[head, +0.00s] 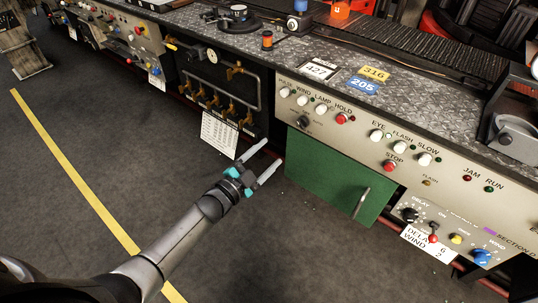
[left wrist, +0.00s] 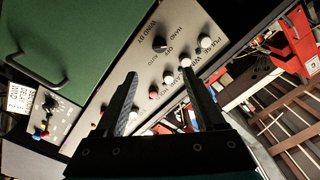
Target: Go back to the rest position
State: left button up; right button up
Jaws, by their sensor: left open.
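My left gripper (head: 262,162) is open and empty in the head view, with its arm coming in from the lower left. It is in front of the machine, just left of the green door (head: 335,175). In the left wrist view the two fingers (left wrist: 165,95) stand apart with nothing between them. Behind them is the control panel (left wrist: 120,75) with white and red buttons and a selector knob. The green door (left wrist: 75,40) with its handle shows at the upper left there. My right gripper is not in view.
The long machine bench (head: 220,35) runs along the top and right. A panel of buttons (head: 390,140) and a lower box of knobs (head: 435,225) face the aisle. A white paper sheet (head: 219,134) hangs near brass pipes. The dark floor (head: 110,130) with a yellow line (head: 75,170) is clear.

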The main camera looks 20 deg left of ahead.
pick_arm(q)
jog(key=s+a+f+n+g+y, duration=0.35)
jog(key=s+f, duration=0.45)
jog(key=f, duration=0.4)
jog(key=s+a+f+n+g+y, duration=0.2)
jog(key=s+f+n+g, duration=0.2)
jog(key=s+f, duration=0.65)
jog(key=s+f+n+g, duration=0.1)
jog(key=s+f+g, duration=0.1)
jog(key=s, duration=0.5)
jog(key=s+f+n+g+y, duration=0.1)
jog(key=s+f+g, duration=0.2)
jog(key=s+f, duration=0.2)
jog(key=s+f+n+g, duration=0.1)
jog(key=s+f, duration=0.3)
jog(key=s, duration=0.6)
jog(key=shift+a+f+g+p, duration=0.2)
jog(key=shift+a+g+p, duration=0.2)
jog(key=shift+g, duration=0.25)
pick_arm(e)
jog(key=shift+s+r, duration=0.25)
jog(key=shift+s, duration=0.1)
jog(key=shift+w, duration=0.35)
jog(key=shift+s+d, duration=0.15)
pick_arm(q)
jog(key=shift+c, duration=0.4)
